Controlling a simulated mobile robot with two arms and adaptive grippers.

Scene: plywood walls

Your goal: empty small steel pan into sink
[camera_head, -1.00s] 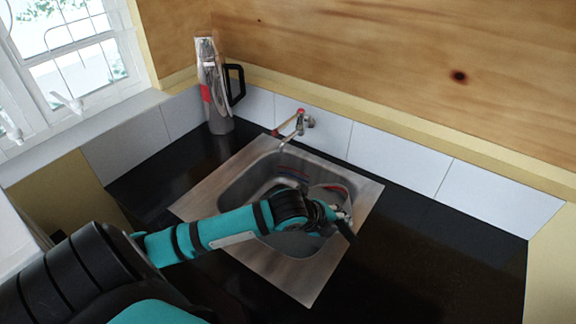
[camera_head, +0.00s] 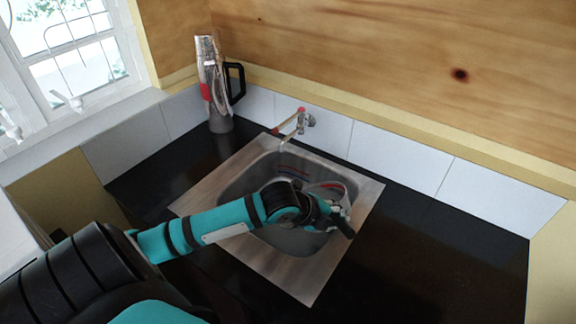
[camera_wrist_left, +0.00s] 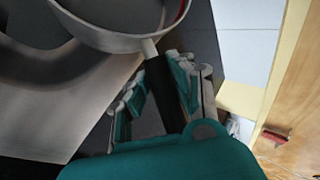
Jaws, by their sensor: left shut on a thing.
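My left gripper (camera_head: 338,217) is over the right part of the steel sink (camera_head: 243,178). In the left wrist view the gripper (camera_wrist_left: 160,88) is shut on the dark handle of the small steel pan (camera_wrist_left: 122,40). The pan's round rim shows at the top of that view, with something red inside at its right edge. In the head view the pan (camera_head: 330,186) is mostly hidden behind my gripper, and it appears tilted above the basin. Red and blue strips show at the basin's back wall. My right gripper is not in view.
A faucet with a red-tipped handle (camera_head: 290,122) stands behind the sink. A tall grey jug with a black handle (camera_head: 218,110) stands at the back left. The dark counter (camera_head: 430,240) to the right is clear. Tiled and wooden walls close off the back.

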